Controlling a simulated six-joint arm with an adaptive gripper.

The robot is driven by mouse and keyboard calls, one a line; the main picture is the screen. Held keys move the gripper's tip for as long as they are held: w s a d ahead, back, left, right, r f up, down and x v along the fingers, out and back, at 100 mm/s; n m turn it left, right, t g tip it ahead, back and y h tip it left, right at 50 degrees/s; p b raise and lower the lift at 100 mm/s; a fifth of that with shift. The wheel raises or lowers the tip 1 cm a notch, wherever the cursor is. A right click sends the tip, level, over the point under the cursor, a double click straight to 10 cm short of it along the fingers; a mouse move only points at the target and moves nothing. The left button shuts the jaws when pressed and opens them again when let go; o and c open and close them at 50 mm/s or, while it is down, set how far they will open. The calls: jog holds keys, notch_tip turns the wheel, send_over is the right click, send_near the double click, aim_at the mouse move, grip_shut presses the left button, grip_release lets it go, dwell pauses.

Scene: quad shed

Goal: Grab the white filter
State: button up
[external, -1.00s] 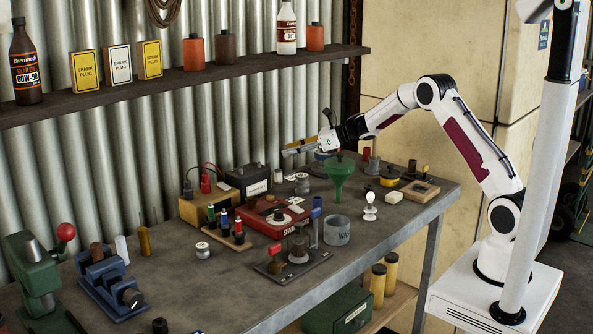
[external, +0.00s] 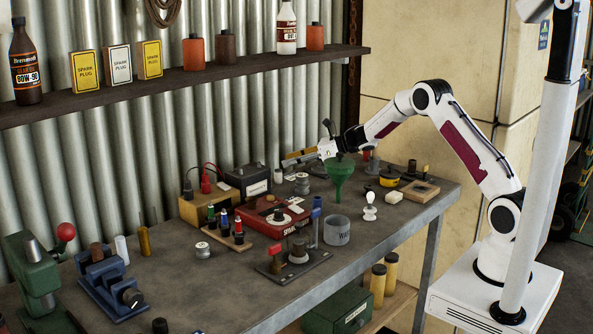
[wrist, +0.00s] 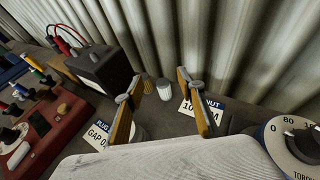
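My gripper (external: 286,158) is open and empty, low over the back of the bench. Its two yellow-brown fingers are spread apart in the wrist view (wrist: 160,80). A small pale ribbed cylinder, which looks like the white filter (wrist: 164,89), stands upright on the bench between and beyond the fingers, touching neither. In the external view a small whitish cylinder (external: 278,176), likely the same one, stands beside the black battery, below the fingertips.
The black battery box (external: 250,179) stands left of the fingers. The green funnel (external: 340,172) and a grey spool-like part (external: 302,184) are near my gripper. The corrugated wall (wrist: 150,30) is close behind. The red box (external: 272,215) and its parts lie in front.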

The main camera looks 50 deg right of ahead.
aim_at(278, 176)
notch_tip(278, 176, down, 3)
jog(key=shift+r, duration=0.1)
jog(key=shift+w+a+f, duration=0.1)
jog(key=shift+w+f, duration=0.05)
jog(key=shift+f, duration=0.2)
jog(key=shift+x, duration=1.25)
jog(key=c, duration=0.9)
